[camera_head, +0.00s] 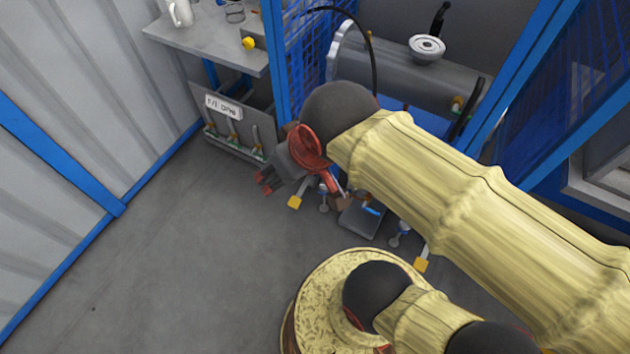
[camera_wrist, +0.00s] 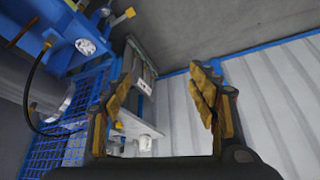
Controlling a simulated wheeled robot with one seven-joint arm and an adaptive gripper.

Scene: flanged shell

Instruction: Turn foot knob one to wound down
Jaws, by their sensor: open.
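Low on the machine's blue frame, near the floor, are small foot fittings. One grey foot (camera_head: 323,198) with a yellow tag (camera_head: 295,201) beside it stands just right of my gripper. Another foot (camera_head: 400,236) with a yellow tag (camera_head: 421,264) is farther right, partly behind my arm. I cannot read which is knob one. My gripper (camera_head: 266,182) is low in front of the machine, apart from these fittings. In the wrist view my gripper (camera_wrist: 162,100) is open and empty between its padded fingers. A pale round foot part (camera_wrist: 86,46) and a yellow tag (camera_wrist: 124,14) show at upper left.
A blue mesh panel (camera_head: 292,70) and the machine's grey body (camera_head: 390,73) stand behind my arm. The left floor is clear.

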